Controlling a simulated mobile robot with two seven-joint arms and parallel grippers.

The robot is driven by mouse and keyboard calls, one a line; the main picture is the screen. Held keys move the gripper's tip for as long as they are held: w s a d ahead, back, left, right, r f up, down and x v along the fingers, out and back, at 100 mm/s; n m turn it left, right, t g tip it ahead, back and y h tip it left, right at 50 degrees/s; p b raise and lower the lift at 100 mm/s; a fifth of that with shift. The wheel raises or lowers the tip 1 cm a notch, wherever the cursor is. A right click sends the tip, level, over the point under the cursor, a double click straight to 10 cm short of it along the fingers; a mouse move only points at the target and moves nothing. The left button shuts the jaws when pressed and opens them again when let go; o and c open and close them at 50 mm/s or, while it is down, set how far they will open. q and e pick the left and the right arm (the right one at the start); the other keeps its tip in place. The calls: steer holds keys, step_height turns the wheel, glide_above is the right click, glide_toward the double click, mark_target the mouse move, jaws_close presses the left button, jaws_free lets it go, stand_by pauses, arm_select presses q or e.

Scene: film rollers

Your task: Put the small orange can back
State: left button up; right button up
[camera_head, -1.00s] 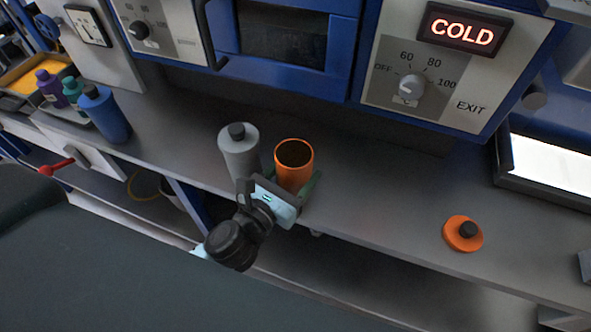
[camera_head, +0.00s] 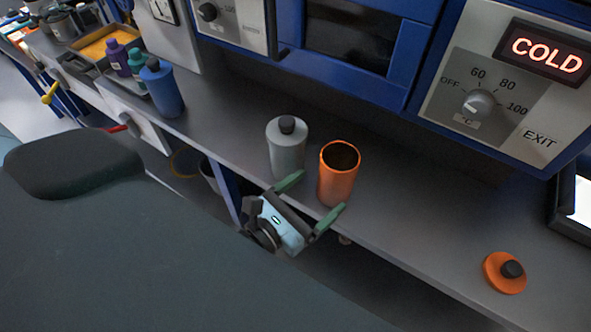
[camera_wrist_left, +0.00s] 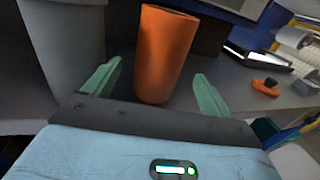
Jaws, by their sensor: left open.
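The small orange can (camera_head: 338,178) stands upright and open-topped near the front edge of the bench. Its orange lid (camera_head: 504,272) with a black cap lies apart on the bench to the right. My left gripper (camera_head: 317,193) is open and empty, just in front of the can. In the left wrist view the can (camera_wrist_left: 163,50) stands beyond and between the two green fingers (camera_wrist_left: 156,88). The lid (camera_wrist_left: 266,87) shows to the right there. My right gripper is not in view.
A grey bottle (camera_head: 286,152) stands close left of the can. A blue bottle (camera_head: 163,90) and purple and teal bottles stand farther left, by a yellow tray (camera_head: 104,43). Machines with dials line the back. The bench (camera_head: 420,215) is clear between can and lid.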

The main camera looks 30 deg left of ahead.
arm_select(q)
steer(key=shift+b+v, duration=0.7)
steer(key=shift+v, duration=1.9)
steer(key=s+a+f+m+g+y, duration=0.1)
steer(key=s+f+m+g, duration=0.4)
steer(key=s+f+m, duration=0.6)
steer(key=s+a+f+m+g+y, duration=0.2)
steer(key=s+f+m+g, duration=0.3)
steer(key=s+f+m, duration=0.6)
step_height(320, 180, down, 6)
steer(key=m, duration=1.2)
steer(key=shift+s+m+g, duration=0.3)
steer(key=shift+s, duration=0.1)
